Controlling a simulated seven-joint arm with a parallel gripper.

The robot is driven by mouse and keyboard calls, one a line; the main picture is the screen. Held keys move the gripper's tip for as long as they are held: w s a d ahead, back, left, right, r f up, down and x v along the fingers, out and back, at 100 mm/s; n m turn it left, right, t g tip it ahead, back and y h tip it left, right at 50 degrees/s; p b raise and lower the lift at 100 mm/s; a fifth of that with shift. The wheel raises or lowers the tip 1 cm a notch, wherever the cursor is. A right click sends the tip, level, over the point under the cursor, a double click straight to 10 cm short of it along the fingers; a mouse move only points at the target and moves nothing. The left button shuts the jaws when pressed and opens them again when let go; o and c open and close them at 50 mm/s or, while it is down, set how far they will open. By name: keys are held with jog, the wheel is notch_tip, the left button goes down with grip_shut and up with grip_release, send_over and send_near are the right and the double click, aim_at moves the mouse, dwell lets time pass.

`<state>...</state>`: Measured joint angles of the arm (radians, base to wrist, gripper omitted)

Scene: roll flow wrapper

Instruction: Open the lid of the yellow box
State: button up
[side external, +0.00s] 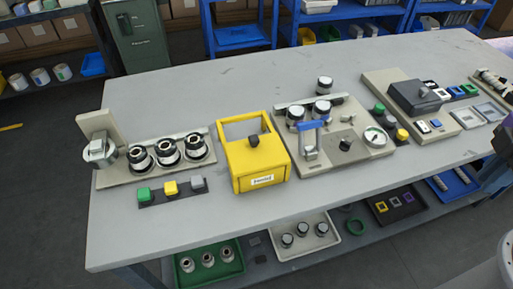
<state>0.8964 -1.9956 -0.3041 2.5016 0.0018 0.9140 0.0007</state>
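The yellow box (262,172) stands upright on the grey table near the middle of the side external view. It has a white label on its front face and a black knob (253,141) on top. Behind the knob, a yellow frame surrounds a grey area; I cannot tell whether this is an opening or a window. The lid looks level and not raised. A dark, cut-off part (497,168) at the right edge may belong to my arm or gripper. It is far from the box, and no fingertips can be made out.
Left of the box is a beige board (118,178) with several black-and-silver round parts. A button strip (155,199) lies in front of it. Close on the right is another beige board (318,164) with a blue-handled clamp (311,135) and a gauge (375,136). The table behind the box is clear.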

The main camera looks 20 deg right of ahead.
jog(key=o, duration=0.5)
jog(key=shift+w+a+r, duration=0.1)
jog(key=shift+w+a, duration=0.15)
jog(key=shift+a, duration=0.05)
jog(key=shift+o, duration=0.3)
jog(key=w+a+r+m, duration=0.2)
jog(key=w+a+m, duration=0.1)
jog(key=w+a, duration=0.6)
jog(key=w+a+r+m, duration=0.3)
jog(key=w+a, duration=0.6)
jog(key=a, duration=0.1)
jog(key=shift+w+a+r, duration=0.15)
jog(key=shift+a+r, duration=0.05)
jog(key=shift+a, duration=0.1)
jog(key=m, duration=0.7)
send_over(254, 139)
jog(key=f, duration=0.2)
notch_tip(254, 139, down, 17)
grip_shut()
